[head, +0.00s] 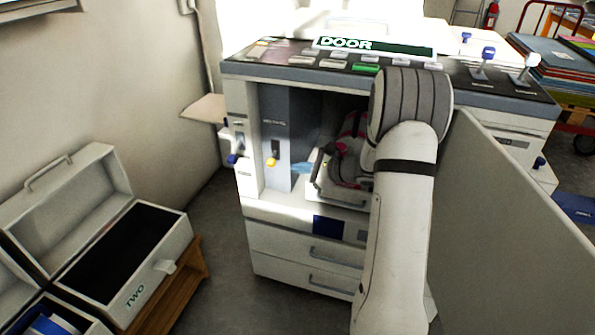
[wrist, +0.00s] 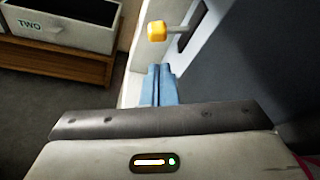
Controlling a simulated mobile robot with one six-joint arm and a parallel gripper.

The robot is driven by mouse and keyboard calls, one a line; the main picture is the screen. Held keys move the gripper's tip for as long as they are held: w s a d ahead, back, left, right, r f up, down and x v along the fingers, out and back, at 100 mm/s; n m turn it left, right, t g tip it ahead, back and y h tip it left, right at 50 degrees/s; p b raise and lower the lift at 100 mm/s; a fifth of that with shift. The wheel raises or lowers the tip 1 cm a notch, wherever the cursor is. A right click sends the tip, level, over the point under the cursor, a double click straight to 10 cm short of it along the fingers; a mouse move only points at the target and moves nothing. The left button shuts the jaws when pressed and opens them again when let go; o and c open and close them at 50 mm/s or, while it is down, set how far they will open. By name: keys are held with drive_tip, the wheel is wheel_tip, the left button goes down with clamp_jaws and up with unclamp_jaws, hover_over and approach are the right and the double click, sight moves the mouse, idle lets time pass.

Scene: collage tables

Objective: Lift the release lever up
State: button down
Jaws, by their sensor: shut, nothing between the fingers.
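A small lever with a yellow knob (head: 271,162) sticks out of the grey inner panel of the open machine. I take it for the release lever, though its label is too small to read. In the wrist view the yellow knob (wrist: 157,31) is just beyond my fingertips, with a visible gap. My gripper (head: 298,168) is inside the machine opening, right of the lever, its blue fingers pointing left. In the wrist view my gripper (wrist: 161,68) is shut and empty, its two blue fingers side by side. Part of my arm hides the right side of the opening.
The open machine door (head: 510,200) stands right of my arm. A blue-knobbed lever (head: 234,158) is on the machine's left side. Switches and a DOOR sign (head: 375,46) are on top. An open case marked TWO (head: 150,275) stands on a wooden stand at left.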

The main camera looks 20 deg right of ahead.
sight(273, 157)
drive_tip(key=b+x, duration=0.1)
drive_tip(key=x, duration=0.5)
drive_tip(key=shift+w+a+f+b, duration=0.15)
drive_tip(key=shift+w+a+b, duration=0.1)
drive_tip(key=shift+a+b, duration=0.05)
